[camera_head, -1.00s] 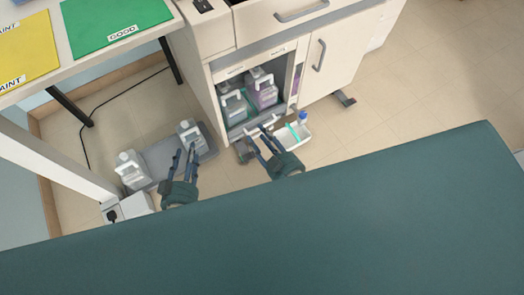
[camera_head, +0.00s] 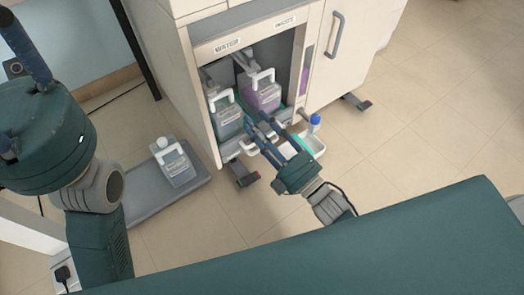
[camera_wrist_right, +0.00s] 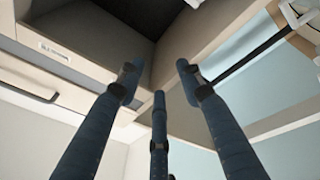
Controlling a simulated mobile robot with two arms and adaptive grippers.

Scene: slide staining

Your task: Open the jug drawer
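The jug drawer (camera_head: 229,154) is the low part of the white cabinet, with its front and a white bar handle (camera_head: 250,149) near the floor. A teal-liquid jug (camera_head: 229,121) and a purple-liquid jug (camera_head: 264,96) stand in the recess behind it. My right gripper (camera_head: 250,128) is at the drawer front beside the handle. Its fingers are spread, and nothing shows between them in the right wrist view (camera_wrist_right: 157,80). Whether it touches the handle is unclear. My left gripper (camera_head: 22,45) is large at the upper left, partly cut off; its finger opening cannot be judged.
A grey floor tray (camera_head: 160,202) with a clear jug (camera_head: 174,162) lies left of the cabinet. A white tub (camera_head: 313,145) and a blue-capped bottle (camera_head: 315,122) are right of the right gripper. A cabinet door with a grey handle (camera_head: 335,37) is at the right.

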